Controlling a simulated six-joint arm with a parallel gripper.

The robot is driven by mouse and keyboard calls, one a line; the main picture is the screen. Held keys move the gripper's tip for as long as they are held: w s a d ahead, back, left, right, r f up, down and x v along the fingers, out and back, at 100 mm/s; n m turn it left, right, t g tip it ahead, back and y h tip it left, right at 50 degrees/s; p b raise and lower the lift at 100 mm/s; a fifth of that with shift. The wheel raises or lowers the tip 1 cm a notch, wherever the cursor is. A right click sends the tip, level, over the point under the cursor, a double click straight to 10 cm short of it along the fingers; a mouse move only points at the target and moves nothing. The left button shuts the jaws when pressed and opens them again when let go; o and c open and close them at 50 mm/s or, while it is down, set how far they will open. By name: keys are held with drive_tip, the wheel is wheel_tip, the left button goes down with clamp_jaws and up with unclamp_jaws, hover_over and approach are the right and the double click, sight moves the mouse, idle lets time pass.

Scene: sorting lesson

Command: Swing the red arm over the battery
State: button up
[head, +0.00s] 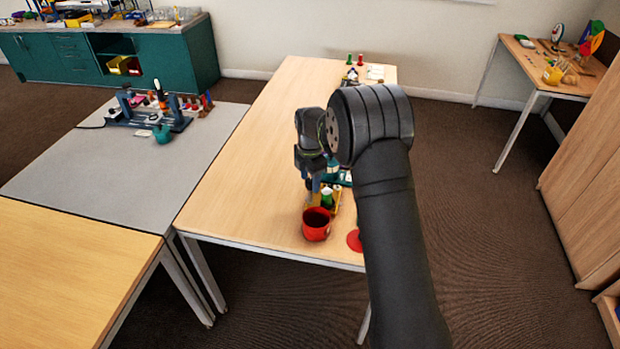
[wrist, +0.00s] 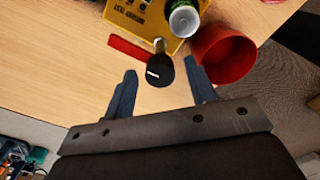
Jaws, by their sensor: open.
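The red arm (wrist: 130,50) is a flat bar at the edge of a yellow board (wrist: 140,14) in the wrist view. A black knob with a white mark (wrist: 159,70) on a metal stem stands at the bar's right end. The battery appears to be the green cylinder with a pale end (wrist: 184,18) on the board, right of the bar; it also shows in the head view (head: 327,197). My gripper (wrist: 161,88) is open, with the knob between and just beyond its fingertips; I cannot tell if they touch. In the head view my gripper (head: 315,186) partly hides the board.
A red cup (wrist: 222,56) stands close beside the board and my right finger; it also shows in the head view (head: 316,229). A red disc (head: 354,241) lies near the table's front edge. The wooden table (head: 255,190) is clear on the left.

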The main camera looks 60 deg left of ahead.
drive_tip(key=c, duration=1)
drive_tip(key=shift+o, duration=0.2)
drive_tip(key=shift+m, duration=0.4)
drive_tip(key=m, duration=1.7)
